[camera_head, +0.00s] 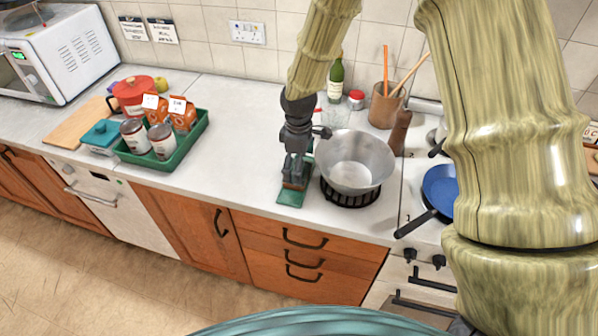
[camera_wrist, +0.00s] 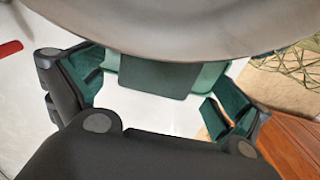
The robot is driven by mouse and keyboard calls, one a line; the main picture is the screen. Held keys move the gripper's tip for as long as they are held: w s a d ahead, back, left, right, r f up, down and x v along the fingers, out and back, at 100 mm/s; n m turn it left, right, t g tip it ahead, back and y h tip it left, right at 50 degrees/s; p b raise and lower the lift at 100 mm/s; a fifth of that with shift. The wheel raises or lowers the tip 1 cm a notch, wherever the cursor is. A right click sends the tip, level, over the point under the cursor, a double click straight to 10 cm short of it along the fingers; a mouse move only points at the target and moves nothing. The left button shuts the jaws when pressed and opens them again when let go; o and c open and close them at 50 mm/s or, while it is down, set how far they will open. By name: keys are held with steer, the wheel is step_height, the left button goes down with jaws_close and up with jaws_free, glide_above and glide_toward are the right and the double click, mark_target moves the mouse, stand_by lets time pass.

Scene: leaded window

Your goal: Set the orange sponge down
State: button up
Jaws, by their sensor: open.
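My gripper (camera_head: 294,172) points down just left of the metal bowl, its fingers apart; the wrist view also shows the open gripper (camera_wrist: 155,98). A small brownish-orange patch, which looks like the sponge (camera_head: 295,184), shows low between the fingers in the head view, mostly hidden by them. It sits over a flat green tray or mat (camera_head: 290,199) near the counter's front edge. In the wrist view a dark green block face (camera_wrist: 155,78) lies beyond the fingers, with lighter green around it; no orange shows there. I cannot tell whether a finger touches the sponge.
The metal bowl (camera_head: 354,162) stands on a black ring close to my gripper's right. A blue pan (camera_head: 440,187) is on the hob further right. A green tray (camera_head: 176,160) with jars and cartons stands left. The counter between is clear.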

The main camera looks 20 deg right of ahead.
step_height(320, 180, up, 9)
steer(key=b, duration=0.2)
steer(key=shift+b, duration=0.3)
stand_by(0.4)
